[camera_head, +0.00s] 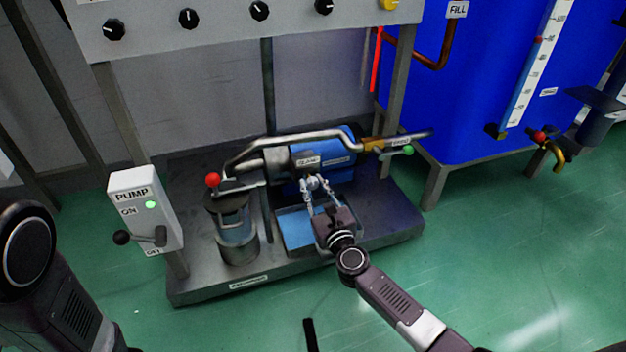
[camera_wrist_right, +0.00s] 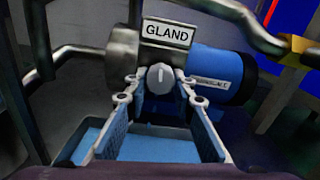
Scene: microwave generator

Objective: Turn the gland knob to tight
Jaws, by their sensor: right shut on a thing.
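The gland knob (camera_wrist_right: 160,77) is a small round grey knob with a white pointer line that stands about upright. It sits just under the white GLAND label (camera_wrist_right: 167,34) on the pump body. In the head view the label (camera_head: 307,161) is small and the knob is partly hidden by my fingers. My right gripper (camera_wrist_right: 160,85) has its fingertips on both sides of the knob and is shut on it. It also shows in the head view (camera_head: 316,186), reaching in from the front. My left gripper is out of view; only part of my left arm shows at the lower left.
The blue pump (camera_head: 341,150) sits on a dark metal skid (camera_head: 385,222) with a blue tray (camera_head: 294,228) below the knob. A grey pipe (camera_head: 270,139) runs over it. A PUMP switch box (camera_head: 145,207) stands left; a blue tank (camera_head: 480,100) stands right.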

